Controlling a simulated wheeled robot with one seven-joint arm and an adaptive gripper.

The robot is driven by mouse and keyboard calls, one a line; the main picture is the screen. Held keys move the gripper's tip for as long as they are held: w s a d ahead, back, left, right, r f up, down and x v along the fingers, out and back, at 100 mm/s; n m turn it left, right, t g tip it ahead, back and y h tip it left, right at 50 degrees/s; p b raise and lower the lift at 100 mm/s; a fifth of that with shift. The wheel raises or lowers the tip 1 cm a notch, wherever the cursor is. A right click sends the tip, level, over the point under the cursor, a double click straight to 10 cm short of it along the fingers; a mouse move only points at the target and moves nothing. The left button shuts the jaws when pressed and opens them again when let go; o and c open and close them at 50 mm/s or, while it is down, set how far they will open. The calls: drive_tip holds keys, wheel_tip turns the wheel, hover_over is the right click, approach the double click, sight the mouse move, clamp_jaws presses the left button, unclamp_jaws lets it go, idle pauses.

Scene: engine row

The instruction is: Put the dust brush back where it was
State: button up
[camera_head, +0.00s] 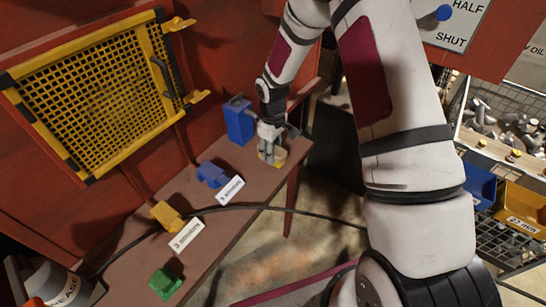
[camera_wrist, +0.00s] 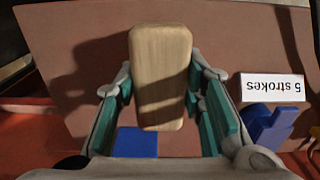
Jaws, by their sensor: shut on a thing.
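The dust brush (camera_wrist: 160,75) shows in the wrist view as a pale wooden block with rounded corners; no bristles are visible. It lies between the teal-padded fingers of my gripper (camera_wrist: 163,110), which is shut on it. In the head view my gripper (camera_head: 271,140) is at the far right end of the brown shelf (camera_head: 235,220), and a pale yellowish part of the brush (camera_head: 275,157) shows beneath it. I cannot tell whether the brush touches the shelf.
A tall blue box (camera_head: 238,120) stands close left of my gripper. A blue holder (camera_head: 212,174), a yellow holder (camera_head: 167,215) and a green one (camera_head: 165,283) line the shelf, two with white labels. A label reading "5 strokes" (camera_wrist: 271,87) shows in the wrist view. A dark cable crosses the shelf.

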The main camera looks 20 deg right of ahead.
drive_tip(key=shift+s+f, duration=0.15)
drive_tip(key=shift+f, duration=1.25)
drive_tip(key=o, duration=1)
drive_tip(key=shift+f, duration=0.1)
